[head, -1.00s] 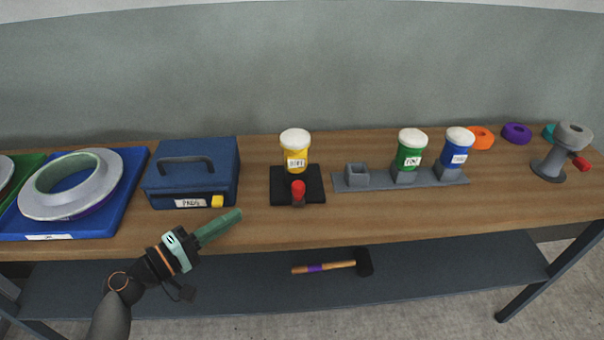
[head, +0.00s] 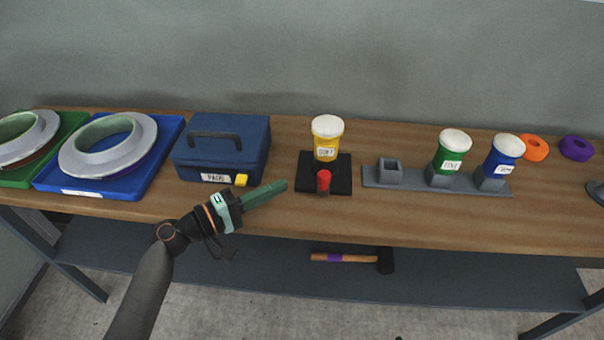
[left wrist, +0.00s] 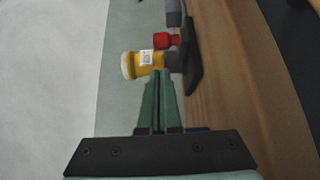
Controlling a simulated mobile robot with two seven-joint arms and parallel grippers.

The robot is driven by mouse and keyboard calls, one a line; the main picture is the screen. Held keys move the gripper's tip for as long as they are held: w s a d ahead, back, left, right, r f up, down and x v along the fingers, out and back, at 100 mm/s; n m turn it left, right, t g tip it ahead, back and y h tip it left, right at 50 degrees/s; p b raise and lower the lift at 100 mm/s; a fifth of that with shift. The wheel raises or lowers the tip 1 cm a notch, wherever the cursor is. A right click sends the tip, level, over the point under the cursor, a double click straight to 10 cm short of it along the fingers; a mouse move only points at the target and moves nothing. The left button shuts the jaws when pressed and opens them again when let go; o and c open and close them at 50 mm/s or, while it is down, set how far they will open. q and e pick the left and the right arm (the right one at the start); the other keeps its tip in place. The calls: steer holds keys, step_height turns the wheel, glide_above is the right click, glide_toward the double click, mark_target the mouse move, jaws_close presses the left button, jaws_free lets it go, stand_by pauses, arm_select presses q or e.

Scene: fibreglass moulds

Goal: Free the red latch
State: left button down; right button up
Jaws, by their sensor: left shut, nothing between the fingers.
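The red latch (head: 323,181) stands at the front of a black base plate (head: 342,187) on the bench. A yellow jar (head: 326,140) with a white lid stands upright on the same plate, just behind it. My left gripper (head: 284,186) is shut and empty, with green fingers pointing right, a short way left of the latch and not touching it. In the left wrist view the shut fingers (left wrist: 157,74) point toward the yellow jar (left wrist: 142,63) and the red latch (left wrist: 167,41). My right gripper is not in view.
A blue toolbox (head: 222,150) with a yellow catch (head: 241,180) stands just behind my left gripper. A grey rack (head: 410,185) holding a green jar (head: 451,152) and a blue jar (head: 502,156) is to the right. A hammer (head: 350,259) lies on the lower shelf.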

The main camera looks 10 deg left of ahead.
mark_target(318, 179)
arm_select(q)
steer(key=p+x, duration=0.1)
steer(key=x, duration=0.8)
steer(key=shift+w+d, duration=0.2)
steer(key=shift+d, duration=0.1)
steer(key=shift+s, duration=1.3)
steer(key=shift+s+f, duration=0.1)
